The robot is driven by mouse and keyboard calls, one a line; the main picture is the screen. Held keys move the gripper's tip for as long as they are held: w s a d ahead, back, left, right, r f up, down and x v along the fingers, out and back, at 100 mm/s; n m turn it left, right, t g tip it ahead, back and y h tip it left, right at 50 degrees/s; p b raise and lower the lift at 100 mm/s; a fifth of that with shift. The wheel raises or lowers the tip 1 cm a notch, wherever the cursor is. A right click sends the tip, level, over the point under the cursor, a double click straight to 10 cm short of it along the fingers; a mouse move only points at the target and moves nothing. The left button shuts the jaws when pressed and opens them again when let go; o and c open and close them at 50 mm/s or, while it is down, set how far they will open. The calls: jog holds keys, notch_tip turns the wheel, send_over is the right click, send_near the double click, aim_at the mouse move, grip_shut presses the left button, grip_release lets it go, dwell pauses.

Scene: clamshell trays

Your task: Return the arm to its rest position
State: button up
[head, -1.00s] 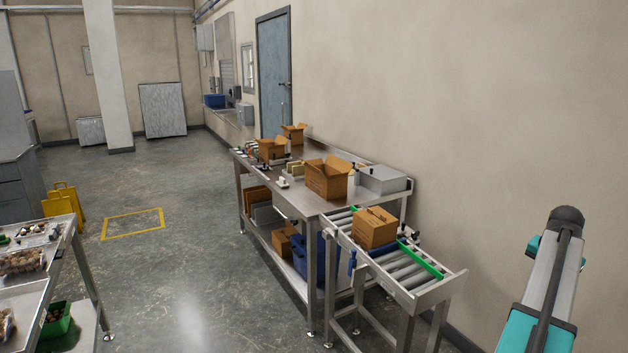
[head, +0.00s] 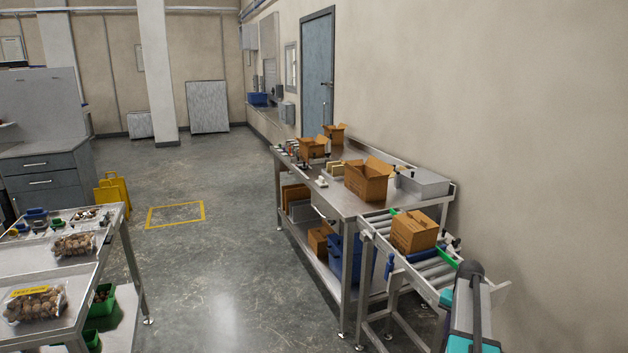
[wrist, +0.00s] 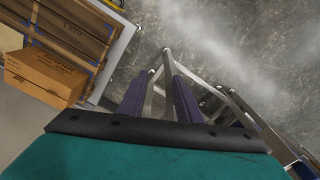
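In the head view my arm, teal and grey, shows at the lower right, in front of the roller conveyor's near end. My gripper itself is not visible in the head view. In the wrist view my gripper (wrist: 160,82) has two dark purple fingers standing apart. No object shows clamped between them; metal frame bars show behind and between them, and grey floor lies beyond.
A steel workbench (head: 345,207) with open cardboard boxes stands along the right wall. A roller conveyor (head: 437,270) bears a closed carton (head: 413,232). A trolley (head: 108,247) with bagged goods stands at the left. The floor between is clear.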

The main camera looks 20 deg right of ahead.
jog(key=s+a+f+n+g, duration=0.1)
jog(key=a+f+n, duration=0.1)
jog(key=a+f, duration=0.7)
jog(key=a+f+n+g+y, duration=0.15)
jog(key=a+f, duration=0.35)
jog(key=a, duration=0.7)
jog(key=s+a+f+n+g, duration=0.1)
jog(key=a+f+n, duration=0.1)
jog(key=a+f, duration=0.7)
jog(key=s+a+f+n+g, duration=0.1)
jog(key=s+a+f+n, duration=0.2)
jog(key=s+a, duration=0.7)
jog(key=s+a+f+n+g+h, duration=0.1)
jog(key=s+a+f+n, duration=0.2)
jog(key=s+a, duration=0.6)
jog(key=shift+s+a+f+n, duration=0.4)
jog(key=shift+s+f, duration=0.4)
jog(key=shift+s, duration=1.65)
